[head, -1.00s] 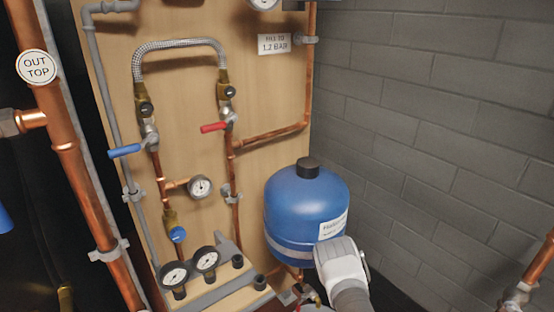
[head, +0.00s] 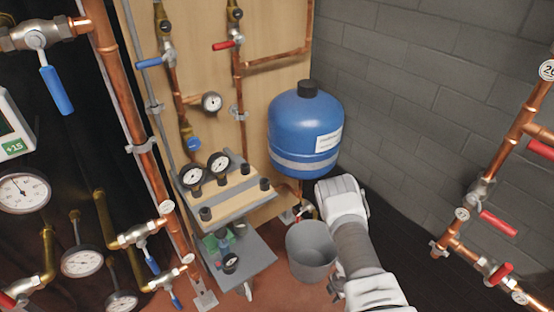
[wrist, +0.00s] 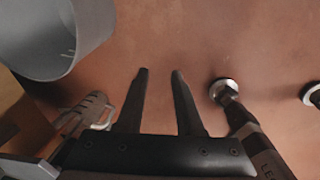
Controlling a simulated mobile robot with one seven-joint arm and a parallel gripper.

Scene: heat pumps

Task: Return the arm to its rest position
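My gripper (wrist: 160,72) shows in the wrist view with its two dark fingers apart and nothing between them. It points at the reddish-brown floor (wrist: 200,35). In the head view my white and grey arm (head: 352,240) reaches up from the bottom edge, just right of a grey bucket (head: 311,255). The gripper fingers cannot be made out there. The bucket also shows at the upper left of the wrist view (wrist: 50,60), apart from the fingers.
A blue tank (head: 304,130) hangs just beyond my arm. A grey cart (head: 245,268) with gauges stands left of the bucket. Copper pipes with red-handled valves (head: 497,222) are at the right. A dark rod with a round end (wrist: 225,92) lies right of the fingers.

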